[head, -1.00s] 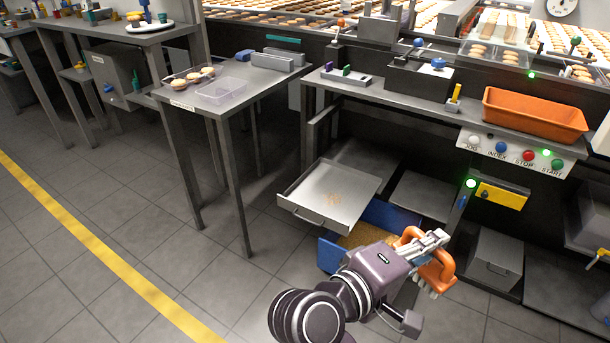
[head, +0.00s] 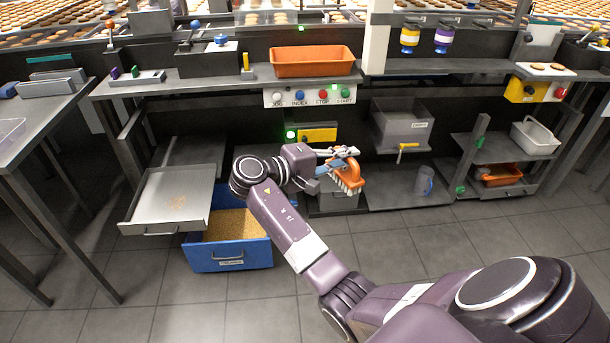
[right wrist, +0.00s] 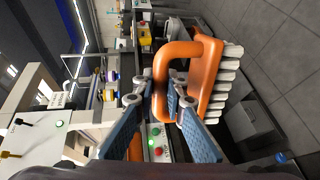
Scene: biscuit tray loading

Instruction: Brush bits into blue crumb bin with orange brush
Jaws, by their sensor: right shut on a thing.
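My right gripper (head: 334,160) is shut on the handle of the orange brush (head: 350,174), which has pale bristles pointing down in the head view. The brush also shows in the right wrist view (right wrist: 207,68) between the blue-padded fingers (right wrist: 175,105). A metal pull-out tray (head: 150,212) at the left holds a small scatter of tan bits (head: 178,201). The blue crumb bin (head: 215,258) stands on the floor under and right of the tray and holds many tan crumbs. The brush is in the air, right of both. My left gripper is not in view.
The bench (head: 200,85) above carries an orange bin (head: 312,72) and a button panel (head: 290,97). A grey bin (head: 400,125) and a blue-grey jug (head: 424,182) are on the lower right. A table (head: 40,130) stands left. Floor in front of the blue bin is clear.

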